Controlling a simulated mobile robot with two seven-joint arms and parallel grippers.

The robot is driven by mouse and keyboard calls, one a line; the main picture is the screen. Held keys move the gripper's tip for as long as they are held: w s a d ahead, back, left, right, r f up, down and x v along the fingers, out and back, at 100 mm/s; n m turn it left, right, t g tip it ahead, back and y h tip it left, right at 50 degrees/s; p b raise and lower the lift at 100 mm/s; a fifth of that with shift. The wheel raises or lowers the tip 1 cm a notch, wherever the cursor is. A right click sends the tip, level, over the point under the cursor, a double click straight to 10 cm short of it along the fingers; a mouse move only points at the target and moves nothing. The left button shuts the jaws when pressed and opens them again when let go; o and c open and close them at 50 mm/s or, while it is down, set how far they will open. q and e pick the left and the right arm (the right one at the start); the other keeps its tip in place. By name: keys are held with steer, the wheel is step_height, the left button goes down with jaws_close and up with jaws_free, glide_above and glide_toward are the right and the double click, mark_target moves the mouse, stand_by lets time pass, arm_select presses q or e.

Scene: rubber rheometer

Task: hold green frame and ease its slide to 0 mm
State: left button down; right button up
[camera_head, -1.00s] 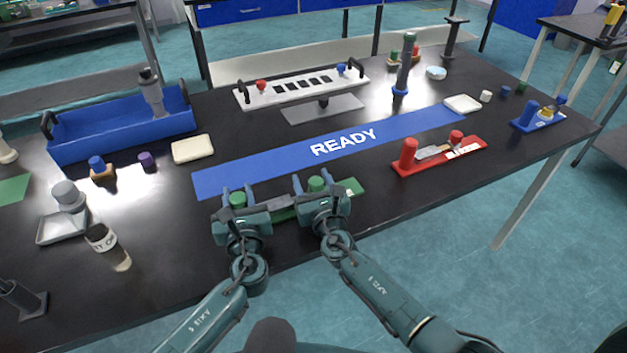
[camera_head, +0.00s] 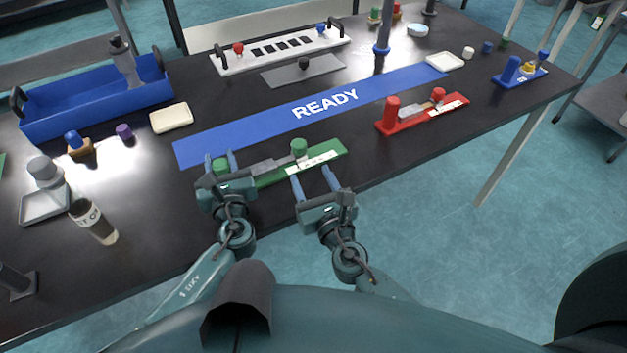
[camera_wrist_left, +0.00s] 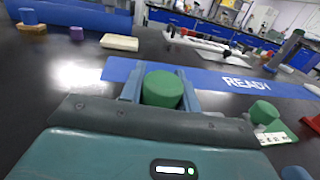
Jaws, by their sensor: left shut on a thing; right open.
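The green frame (camera_head: 325,156) lies on the black table in front of the blue READY strip. It has a pale scale on its right part and a grey metal slide (camera_head: 270,165) along it. A green knob (camera_head: 299,147) stands on the slide side. My left gripper (camera_head: 221,162) is shut on the green post at the frame's left end, which also shows between the fingers in the left wrist view (camera_wrist_left: 162,90). My right gripper (camera_head: 315,183) is open and empty, just in front of the frame near the knob. The scale reading is too small to tell.
A red frame (camera_head: 420,115) of similar form lies to the right. The blue READY mat (camera_head: 240,130) lies behind. A blue tray (camera_head: 75,108), a cream block (camera_head: 171,118) and a labelled bottle (camera_head: 93,222) are at the left. The table's front edge is close to my grippers.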

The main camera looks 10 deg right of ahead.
steer(key=shift+s, duration=0.2)
arm_select(q)
steer(key=c, duration=0.9)
jaws_free()
steer(key=shift+c, duration=0.2)
steer(key=shift+s, duration=0.1)
